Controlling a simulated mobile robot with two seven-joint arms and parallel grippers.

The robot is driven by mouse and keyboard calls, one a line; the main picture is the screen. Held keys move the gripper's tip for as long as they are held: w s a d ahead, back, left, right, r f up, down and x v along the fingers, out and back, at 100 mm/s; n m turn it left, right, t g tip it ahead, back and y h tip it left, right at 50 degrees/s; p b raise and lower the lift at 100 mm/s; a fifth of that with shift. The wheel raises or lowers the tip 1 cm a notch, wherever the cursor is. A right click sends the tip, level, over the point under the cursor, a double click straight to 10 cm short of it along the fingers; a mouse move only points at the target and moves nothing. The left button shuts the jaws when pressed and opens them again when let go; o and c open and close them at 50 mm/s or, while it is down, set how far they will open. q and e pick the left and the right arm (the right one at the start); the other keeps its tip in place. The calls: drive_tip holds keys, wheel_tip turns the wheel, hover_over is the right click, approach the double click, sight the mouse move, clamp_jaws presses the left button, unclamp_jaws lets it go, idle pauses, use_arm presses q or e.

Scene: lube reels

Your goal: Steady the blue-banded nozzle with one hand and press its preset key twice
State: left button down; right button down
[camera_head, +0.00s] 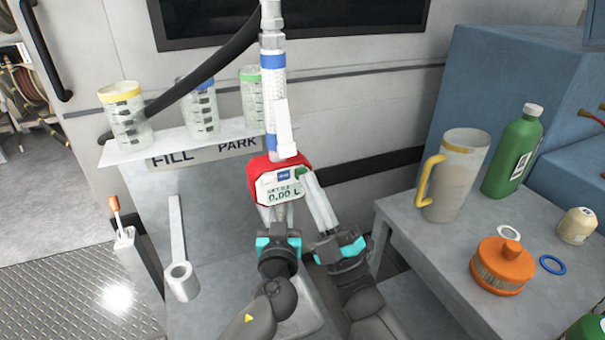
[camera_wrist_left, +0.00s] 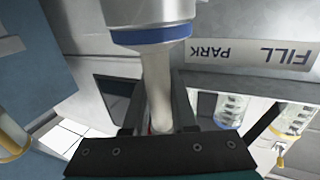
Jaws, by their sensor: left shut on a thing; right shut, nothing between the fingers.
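The blue-banded nozzle (camera_head: 273,90) hangs upright from above. Its red body (camera_head: 262,168) carries a display (camera_head: 279,190) reading 0.00 L; the smaller line above is too small to read. My left gripper (camera_head: 282,213) is shut on the pale spout below the red body. In the left wrist view the spout (camera_wrist_left: 157,85) runs down between the fingers, under a blue band (camera_wrist_left: 151,35). My right gripper (camera_head: 307,178) is shut and empty, its tips at the display's right edge beside a small green spot (camera_head: 301,172). Whether they touch it, I cannot tell.
A FILL/PARK shelf (camera_head: 205,150) holds yellow-, blue- and green-rimmed cups. At right, a grey table (camera_head: 430,250) bears a jug (camera_head: 456,175), green bottle (camera_head: 513,150), orange-capped item (camera_head: 503,265) and rings. A black hose (camera_head: 210,70) passes behind the nozzle.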

drive_tip(key=shift+w+a, duration=0.1)
drive_tip(key=shift+w, duration=0.2)
idle(0.5)
drive_tip(key=shift+s+d, duration=0.3)
drive_tip(key=shift+s, duration=0.55)
drive_tip(key=shift+w, duration=0.1)
drive_tip(key=shift+w+a, duration=0.15)
drive_tip(key=shift+w, duration=0.15)
drive_tip(key=shift+w+a, duration=0.1)
drive_tip(key=shift+w, duration=0.25)
idle(1.2)
drive_tip(key=shift+s+d, duration=0.25)
drive_tip(key=shift+s, duration=0.5)
drive_tip(key=shift+s, duration=0.1)
